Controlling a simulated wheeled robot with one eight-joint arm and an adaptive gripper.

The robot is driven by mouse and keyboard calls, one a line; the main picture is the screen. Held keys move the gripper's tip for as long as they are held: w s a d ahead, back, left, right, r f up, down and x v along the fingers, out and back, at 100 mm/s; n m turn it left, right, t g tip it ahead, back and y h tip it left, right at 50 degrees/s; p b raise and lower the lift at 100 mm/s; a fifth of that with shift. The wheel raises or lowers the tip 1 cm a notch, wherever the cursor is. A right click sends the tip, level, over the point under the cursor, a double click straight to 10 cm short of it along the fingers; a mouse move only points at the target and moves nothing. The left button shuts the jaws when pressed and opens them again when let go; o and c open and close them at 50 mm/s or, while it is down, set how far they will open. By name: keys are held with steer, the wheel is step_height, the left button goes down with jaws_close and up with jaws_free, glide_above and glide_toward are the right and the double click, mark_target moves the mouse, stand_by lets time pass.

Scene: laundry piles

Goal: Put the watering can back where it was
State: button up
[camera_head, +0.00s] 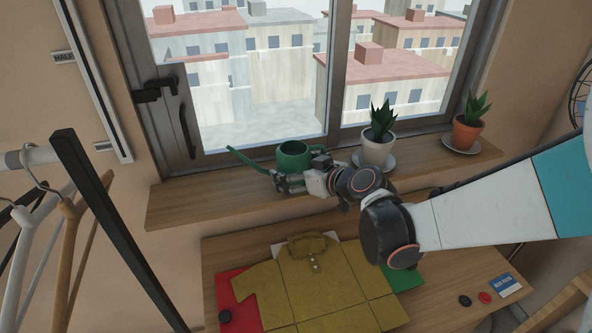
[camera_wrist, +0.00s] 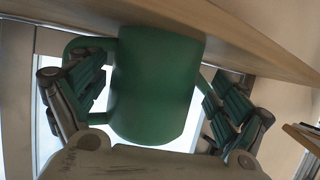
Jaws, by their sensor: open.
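The green watering can (camera_head: 293,157) stands upright on the wooden windowsill (camera_head: 195,201), left of the two potted plants. Its spout points left in the head view. My gripper (camera_head: 284,182) is at the can's near side, low on its body. In the wrist view the can (camera_wrist: 155,85) fills the middle, between the spread fingers of my gripper (camera_wrist: 157,92). Gaps show on both sides, so the fingers are open and around the can, not clamped on it. My wrist partly hides the can's lower right in the head view.
A white-potted plant (camera_head: 376,150) on a saucer stands close to the can's right; a terracotta-potted plant (camera_head: 467,132) is farther right. A table below holds a mustard shirt (camera_head: 312,282). A clothes rack (camera_head: 110,215) with hangers stands at left. The sill's left end is bare.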

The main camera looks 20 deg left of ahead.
steer(key=p+v, duration=0.3)
steer(key=v, duration=0.9)
steer(key=shift+r, duration=0.1)
steer(key=s+d+r+m+h, duration=0.1)
steer(key=s+d+m+h, duration=0.4)
steer(key=d, duration=0.8)
steer(key=s+d+r+m+h, duration=0.1)
steer(key=s+d+m+h, duration=0.4)
steer(key=s+d, duration=0.6)
steer(key=d, duration=0.3)
steer(key=shift+d+g+h, duration=0.15)
steer(key=shift+g+h, duration=0.25)
steer(key=shift+s+r, duration=0.1)
